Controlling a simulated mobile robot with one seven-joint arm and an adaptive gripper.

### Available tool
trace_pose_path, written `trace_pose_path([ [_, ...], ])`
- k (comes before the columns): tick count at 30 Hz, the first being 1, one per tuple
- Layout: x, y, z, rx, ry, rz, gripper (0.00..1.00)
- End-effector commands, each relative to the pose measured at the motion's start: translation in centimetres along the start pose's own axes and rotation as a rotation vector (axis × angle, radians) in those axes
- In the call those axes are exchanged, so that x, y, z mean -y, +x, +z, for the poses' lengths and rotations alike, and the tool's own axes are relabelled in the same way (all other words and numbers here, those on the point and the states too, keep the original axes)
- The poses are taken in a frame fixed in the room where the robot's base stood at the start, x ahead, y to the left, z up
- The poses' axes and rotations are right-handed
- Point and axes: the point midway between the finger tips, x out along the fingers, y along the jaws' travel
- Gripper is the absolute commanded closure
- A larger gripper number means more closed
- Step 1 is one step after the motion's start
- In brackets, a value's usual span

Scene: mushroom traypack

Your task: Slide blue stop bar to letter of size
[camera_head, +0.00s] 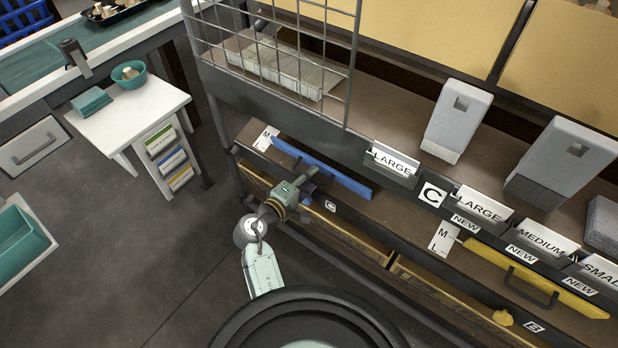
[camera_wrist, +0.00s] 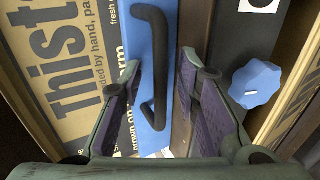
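The blue stop bar (camera_head: 345,181) lies along the shelf edge at centre, beside a white size label (camera_head: 266,138) on which an M shows. The rest of that label is hard to read. In the wrist view the blue bar (camera_wrist: 136,40) runs up and down and carries a black handle (camera_wrist: 157,60). My gripper (camera_head: 306,184) is at the bar's near side. In the wrist view my gripper (camera_wrist: 160,68) is open, with one finger on each side of the handle's lower part. I cannot tell whether the fingers touch it.
A yellow bar (camera_head: 536,282) with a black handle lies to the right, beside an M and L label (camera_head: 445,238). Several size card holders (camera_head: 391,162) line the shelf. A wire cage (camera_head: 290,45) stands behind. A blue knob (camera_wrist: 256,84) is right of my fingers.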

Motion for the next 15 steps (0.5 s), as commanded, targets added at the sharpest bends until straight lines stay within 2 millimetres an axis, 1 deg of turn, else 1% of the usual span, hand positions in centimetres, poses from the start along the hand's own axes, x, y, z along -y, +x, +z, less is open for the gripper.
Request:
trace_pose_path([
  [2, 0.00, -0.01, 0.00, 0.000, 0.000, 0.000, 0.72],
  [15, 0.00, -0.04, -0.01, 0.000, 0.000, 0.000, 1.00],
])
